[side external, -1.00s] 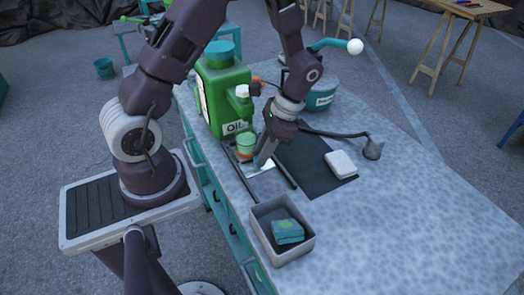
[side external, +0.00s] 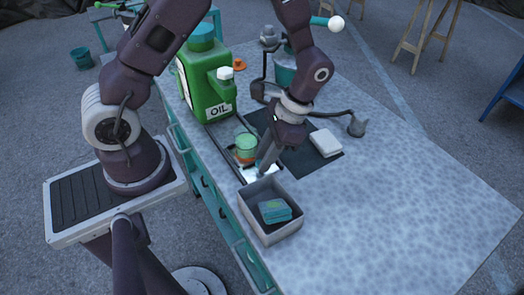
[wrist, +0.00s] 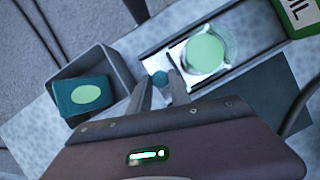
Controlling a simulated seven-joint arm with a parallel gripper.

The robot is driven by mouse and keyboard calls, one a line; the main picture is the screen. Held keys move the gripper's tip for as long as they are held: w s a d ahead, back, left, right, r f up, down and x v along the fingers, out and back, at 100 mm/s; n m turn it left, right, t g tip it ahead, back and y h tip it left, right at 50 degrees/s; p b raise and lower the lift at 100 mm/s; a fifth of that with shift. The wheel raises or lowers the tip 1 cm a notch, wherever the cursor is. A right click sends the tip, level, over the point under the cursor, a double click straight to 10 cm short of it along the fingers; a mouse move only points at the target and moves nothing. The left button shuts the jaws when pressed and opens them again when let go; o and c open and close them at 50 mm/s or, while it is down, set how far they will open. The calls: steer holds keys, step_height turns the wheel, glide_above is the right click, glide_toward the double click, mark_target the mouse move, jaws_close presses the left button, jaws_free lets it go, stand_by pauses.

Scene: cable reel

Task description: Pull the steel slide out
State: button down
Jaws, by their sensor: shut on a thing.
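The bright steel slide (side external: 249,175) sits between two dark rails on the bench, with a green-topped round container (side external: 246,143) standing on it. In the wrist view the slide (wrist: 181,53) shows a teal knob (wrist: 159,78) at its near end, and the pale green top (wrist: 206,52) lies behind it. My gripper (wrist: 160,88) is shut on the knob, one finger on each side. In the side view my gripper (side external: 262,172) reaches down at the slide's end, close to the grey bin's rim; the knob is hidden there.
The open grey bin (side external: 283,228) with teal packets (side external: 275,211) stands just beyond the slide's knob end. A green oil can (side external: 207,88) stands at the rails' other end. A dark mat (side external: 297,160) with a white block (side external: 325,142) lies right. The bench's right side is clear.

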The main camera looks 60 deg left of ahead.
steer(key=shift+w+d, duration=0.1)
steer(key=shift+d, duration=0.25)
steer(key=c, duration=1.3)
jaws_free()
steer(key=shift+o, duration=0.6)
steer(key=shift+a, duration=0.1)
steer(key=v, duration=0.7)
steer(key=shift+r, duration=0.2)
steer(key=s+a+r+n+t, duration=0.1)
steer(key=s+r+t, duration=0.2)
steer(key=r, duration=0.3)
steer(key=s+r+n+t, duration=0.1)
steer(key=s+r+t, duration=0.1)
steer(key=r, duration=0.5)
steer(key=s+r+n+t+h, duration=0.1)
steer(key=s+r+t, duration=0.3)
steer(key=s, duration=0.5)
steer(key=shift+a+r+n+t, duration=0.2)
steer(key=shift+a+n+t, duration=0.1)
steer(key=shift+t, duration=0.2)
